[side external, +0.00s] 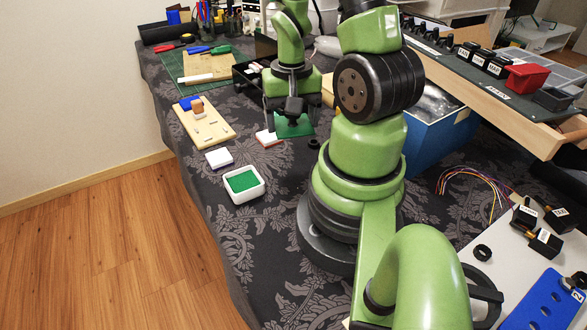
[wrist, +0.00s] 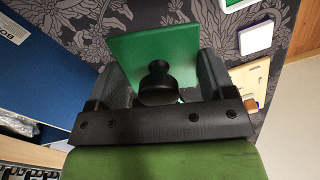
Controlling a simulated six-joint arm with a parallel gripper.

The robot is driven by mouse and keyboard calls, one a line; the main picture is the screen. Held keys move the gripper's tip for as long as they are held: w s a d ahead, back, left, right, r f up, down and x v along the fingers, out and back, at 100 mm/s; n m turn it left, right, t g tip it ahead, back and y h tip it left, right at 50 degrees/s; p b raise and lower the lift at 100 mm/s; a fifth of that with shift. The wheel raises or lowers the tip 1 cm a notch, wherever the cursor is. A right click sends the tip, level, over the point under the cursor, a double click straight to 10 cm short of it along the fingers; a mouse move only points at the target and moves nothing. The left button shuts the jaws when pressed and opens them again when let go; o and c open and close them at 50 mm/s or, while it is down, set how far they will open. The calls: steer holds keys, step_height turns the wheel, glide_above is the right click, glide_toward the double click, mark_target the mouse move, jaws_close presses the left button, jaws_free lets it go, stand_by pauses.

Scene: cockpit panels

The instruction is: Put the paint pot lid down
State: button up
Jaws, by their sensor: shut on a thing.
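The paint pot lid (side external: 303,127) is a flat green square, seen below my gripper (side external: 293,116) in the side view. In the wrist view the lid (wrist: 155,52) shows its black knob (wrist: 157,82) between the two fingers of my gripper (wrist: 164,80). The gripper is shut on the lid, with a finger at either side. The white square pot (side external: 243,197) with green paint inside stands uncovered on the cloth, nearer the side camera. I cannot tell whether the lid touches the cloth.
A white pad (side external: 219,158) and a wooden board (side external: 222,130) with blocks lie to the left. A blue box (side external: 435,140) stands behind my arm.

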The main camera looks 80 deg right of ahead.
mark_target(294, 169)
steer(key=shift+s+m, duration=0.1)
steer(key=shift+m, duration=0.2)
steer(key=shift+f, duration=5)
steer(key=shift+f, duration=0.15)
steer(key=o, duration=1)
